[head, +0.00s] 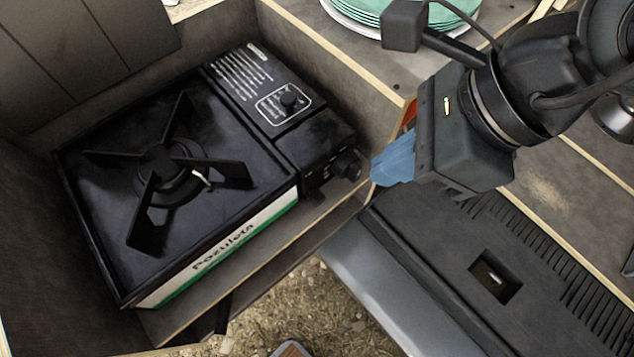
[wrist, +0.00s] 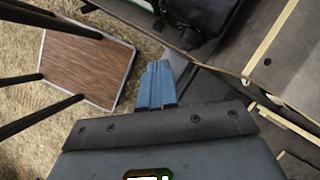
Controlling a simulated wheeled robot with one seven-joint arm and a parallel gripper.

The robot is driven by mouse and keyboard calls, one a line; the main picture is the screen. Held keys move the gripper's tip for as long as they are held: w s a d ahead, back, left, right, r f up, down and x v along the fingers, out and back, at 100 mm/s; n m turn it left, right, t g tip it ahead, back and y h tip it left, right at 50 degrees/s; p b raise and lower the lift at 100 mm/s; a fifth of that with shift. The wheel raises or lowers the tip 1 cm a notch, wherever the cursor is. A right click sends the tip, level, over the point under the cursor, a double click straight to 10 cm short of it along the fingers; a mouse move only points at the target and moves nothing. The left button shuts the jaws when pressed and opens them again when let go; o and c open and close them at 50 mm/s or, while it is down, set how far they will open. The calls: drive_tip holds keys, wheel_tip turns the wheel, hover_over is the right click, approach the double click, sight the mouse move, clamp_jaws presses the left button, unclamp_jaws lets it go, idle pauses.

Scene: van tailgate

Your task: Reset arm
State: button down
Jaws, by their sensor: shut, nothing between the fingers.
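My gripper (head: 378,172) is at the right of the head view, beside the front right corner of the black camping stove (head: 175,170). Its blue fingers are together with nothing between them. They also show in the wrist view (wrist: 156,68), pointing past the compartment's edge. The stove sits in a wooden compartment. Its control knob (head: 346,168) is close to my fingertips in the picture; I cannot tell whether they touch. My gripper hides part of the panel behind it.
Green plates (head: 400,12) are stacked at the top. A dark grooved lid (head: 440,265) lies below my gripper. A brown-topped table (wrist: 85,65) stands on the gravel in the wrist view. Wooden partition edges (head: 330,65) surround the stove. Gravel (head: 300,315) is open at the bottom.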

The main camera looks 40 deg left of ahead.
drive_tip(key=shift+r, duration=0.25)
idle(0.4)
